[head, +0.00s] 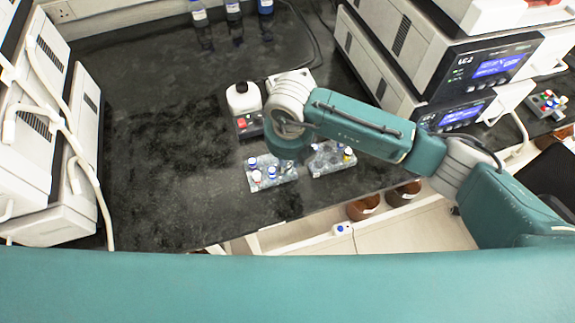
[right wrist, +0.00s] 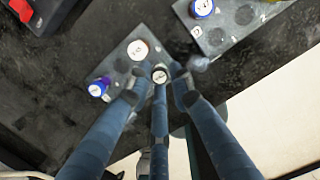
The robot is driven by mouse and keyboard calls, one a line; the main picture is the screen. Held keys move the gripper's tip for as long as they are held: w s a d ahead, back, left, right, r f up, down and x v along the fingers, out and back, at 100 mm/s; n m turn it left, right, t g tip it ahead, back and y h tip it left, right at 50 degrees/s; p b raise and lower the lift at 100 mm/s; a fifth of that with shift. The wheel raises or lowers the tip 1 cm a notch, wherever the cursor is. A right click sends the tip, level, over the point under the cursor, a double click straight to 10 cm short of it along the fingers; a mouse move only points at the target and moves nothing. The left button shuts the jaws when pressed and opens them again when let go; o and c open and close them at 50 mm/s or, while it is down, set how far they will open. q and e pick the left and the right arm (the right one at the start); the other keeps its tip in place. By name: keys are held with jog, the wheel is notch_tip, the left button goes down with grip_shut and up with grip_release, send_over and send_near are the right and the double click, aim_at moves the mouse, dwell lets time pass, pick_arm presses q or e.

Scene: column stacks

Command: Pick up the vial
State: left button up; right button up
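My right gripper (right wrist: 158,80) is seen from above in the right wrist view, with its fingers pointing down and spread apart. A vial with a pale, dark-rimmed cap (right wrist: 160,73) shows between the fingertips, at the near right corner of a grey rack (right wrist: 120,68). Small gaps seem to show between it and the side fingers. The same rack holds a white-capped vial (right wrist: 138,49) and a blue-capped vial (right wrist: 98,87). In the head view my right wrist hangs over the left rack (head: 287,176) and hides the fingers. My left gripper is not in view.
A second rack (head: 331,168) stands close on the right, near the bench's front edge. A white bottle and small device (head: 246,106) stand behind. Instruments (head: 440,60) stand at right, more at left (head: 50,150). The dark bench (head: 160,130) is clear at left.

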jog(key=shift+f, duration=0.35)
jog(key=c, duration=0.5)
jog(key=shift+o, duration=0.2)
jog(key=shift+r, duration=0.1)
notch_tip(320, 180, up, 20)
jog(key=b, duration=0.3)
grip_shut()
